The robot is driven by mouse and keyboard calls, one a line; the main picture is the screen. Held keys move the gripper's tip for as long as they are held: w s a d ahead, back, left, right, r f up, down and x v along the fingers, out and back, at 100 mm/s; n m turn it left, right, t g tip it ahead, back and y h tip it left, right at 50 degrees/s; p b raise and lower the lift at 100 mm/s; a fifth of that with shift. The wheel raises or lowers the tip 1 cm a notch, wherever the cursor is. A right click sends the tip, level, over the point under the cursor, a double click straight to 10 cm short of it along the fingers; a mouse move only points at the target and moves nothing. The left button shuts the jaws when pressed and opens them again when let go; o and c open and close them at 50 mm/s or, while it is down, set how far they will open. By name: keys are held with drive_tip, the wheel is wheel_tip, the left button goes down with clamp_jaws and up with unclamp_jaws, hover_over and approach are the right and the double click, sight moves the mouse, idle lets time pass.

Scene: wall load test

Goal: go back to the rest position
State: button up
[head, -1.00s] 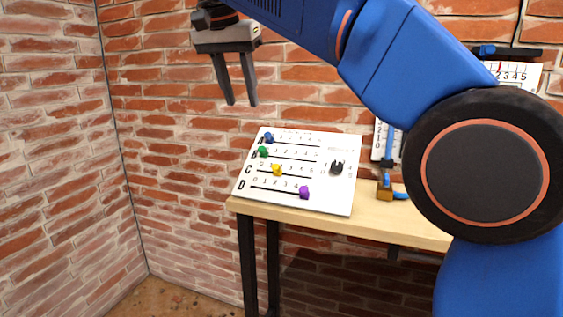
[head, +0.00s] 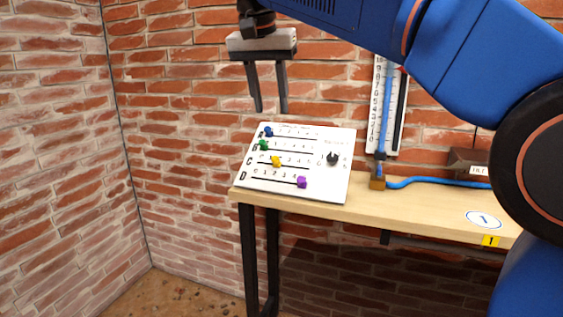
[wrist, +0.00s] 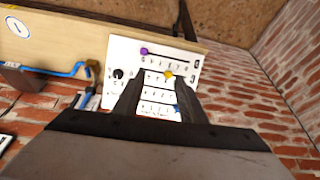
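My gripper (head: 272,108) hangs above the white slider panel in the head view, apart from it, with its two dark fingers spread and nothing between them. In the wrist view my gripper (wrist: 153,90) points toward the panel, and its fingers cover part of it. The panel (head: 225,188) lies tilted on the left end of the wooden table. It carries a blue knob (head: 268,132), a green knob (head: 264,145), a yellow knob (head: 276,162), a purple knob (head: 301,182) and a black dial (head: 333,159). The purple knob also shows in the wrist view (wrist: 144,51).
The wooden table (head: 420,211) stands against a brick wall (head: 190,100). A blue tube (head: 430,180) runs from a brown block (head: 377,183) below a wall scale (head: 397,115) to a dark box (head: 465,161). A round label marked 1 (head: 483,219) lies on the tabletop.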

drive_tip(key=s+d+f+n, duration=0.1)
drive_tip(key=s+d+f, duration=0.25)
drive_tip(key=d, duration=0.35)
drive_tip(key=s+d+f, duration=0.2)
drive_tip(key=d+f, duration=0.3)
drive_tip(key=d, duration=0.2)
drive_tip(key=s+d+f+n, duration=0.1)
drive_tip(key=s+d+f, duration=0.2)
drive_tip(key=d+f, duration=0.25)
drive_tip(key=s+d+f, duration=0.6)
drive_tip(key=s+f, duration=0.3)
drive_tip(key=f, duration=0.3)
drive_tip(key=s+d+f+n+y, duration=0.1)
drive_tip(key=s+d+f, duration=0.5)
drive_tip(key=s+f, duration=0.3)
wheel_tip(320, 180, down, 4)
drive_tip(key=shift+r+t, duration=0.1)
drive_tip(key=shift+t, duration=0.2)
